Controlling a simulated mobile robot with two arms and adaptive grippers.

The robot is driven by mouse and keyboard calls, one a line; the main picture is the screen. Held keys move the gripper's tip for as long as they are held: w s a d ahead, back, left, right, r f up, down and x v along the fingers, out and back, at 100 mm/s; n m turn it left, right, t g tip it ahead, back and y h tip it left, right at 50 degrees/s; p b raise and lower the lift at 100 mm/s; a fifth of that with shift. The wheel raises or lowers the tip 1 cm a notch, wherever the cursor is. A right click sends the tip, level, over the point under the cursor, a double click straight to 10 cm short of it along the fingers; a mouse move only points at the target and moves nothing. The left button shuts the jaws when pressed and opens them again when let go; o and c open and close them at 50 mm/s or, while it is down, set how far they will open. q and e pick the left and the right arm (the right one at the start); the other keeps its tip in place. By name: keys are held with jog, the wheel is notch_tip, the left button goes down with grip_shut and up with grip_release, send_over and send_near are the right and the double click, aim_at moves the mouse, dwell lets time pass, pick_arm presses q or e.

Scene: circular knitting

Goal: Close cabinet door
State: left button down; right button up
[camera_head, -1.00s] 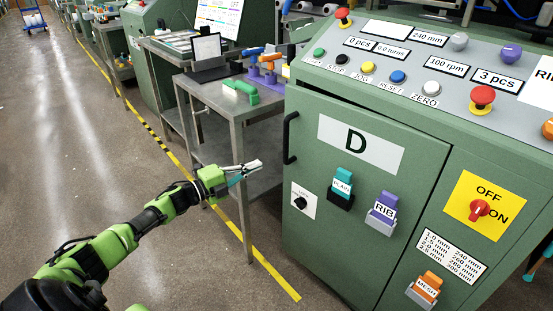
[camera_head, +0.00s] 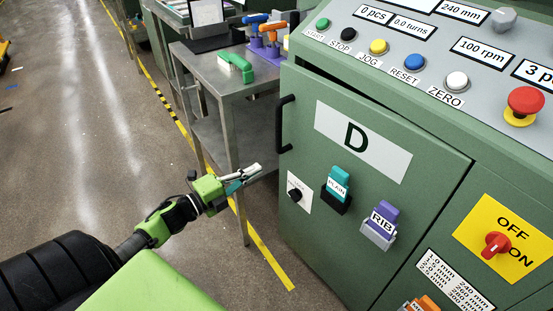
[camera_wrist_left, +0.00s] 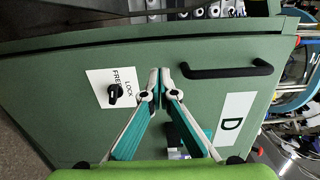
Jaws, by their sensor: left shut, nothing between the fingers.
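The green cabinet door (camera_head: 384,201) bears a white "D" label, a black bar handle (camera_head: 284,123) and a lock knob (camera_head: 294,195). A dark gap runs along its top edge, widest toward the handle side, so it looks slightly ajar. My left gripper (camera_head: 254,171) is shut and empty, to the left of the door, below the handle and near the lock plate. In the left wrist view, its fingertips (camera_wrist_left: 159,73) meet in front of the door, between the lock knob (camera_wrist_left: 114,95) and the handle (camera_wrist_left: 228,70). Whether they touch the door is unclear. My right gripper is out of view.
Teal "PLAIN" (camera_head: 337,188) and purple "RIB" (camera_head: 381,225) holders project from the door. A button panel (camera_head: 425,65) tops the cabinet. The floor at left is open.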

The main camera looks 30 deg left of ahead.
pick_arm(q)
jog(key=b+x, duration=0.1)
jog(key=x, duration=0.8)
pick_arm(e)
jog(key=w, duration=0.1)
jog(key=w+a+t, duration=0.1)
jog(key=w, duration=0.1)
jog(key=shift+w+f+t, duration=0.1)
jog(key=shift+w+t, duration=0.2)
pick_arm(q)
jog(key=shift+f, duration=0.1)
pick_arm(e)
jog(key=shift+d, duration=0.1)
